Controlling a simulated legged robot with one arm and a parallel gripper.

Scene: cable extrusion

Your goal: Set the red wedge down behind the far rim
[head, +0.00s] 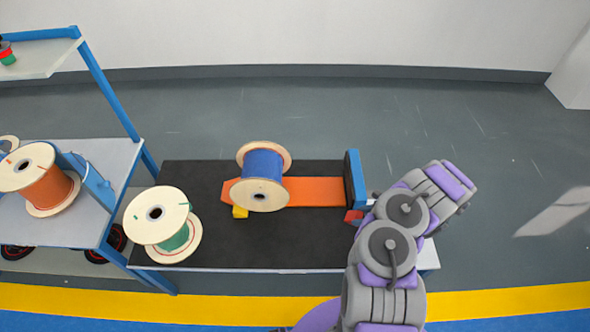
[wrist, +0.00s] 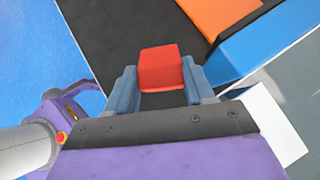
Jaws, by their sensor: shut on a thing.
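The red wedge (wrist: 160,68) is between the two fingers of my gripper (wrist: 161,82) in the wrist view, and the gripper is shut on it. In the head view a bit of the red wedge (head: 353,216) shows beside the blue upright plate; my arm hides most of the gripper. The blue-wound spool (head: 263,164) lies on an orange strip (head: 318,191), well left of my gripper. Its far rim (head: 278,149) faces the back of the table. A yellow wedge (head: 240,212) sits by the spool's near rim (head: 262,196).
The blue upright plate (head: 355,180) stands at the strip's right end, close to my gripper. A green-wound spool (head: 158,225) stands at the table's left front. An orange-wound spool (head: 44,182) is on the left bench.

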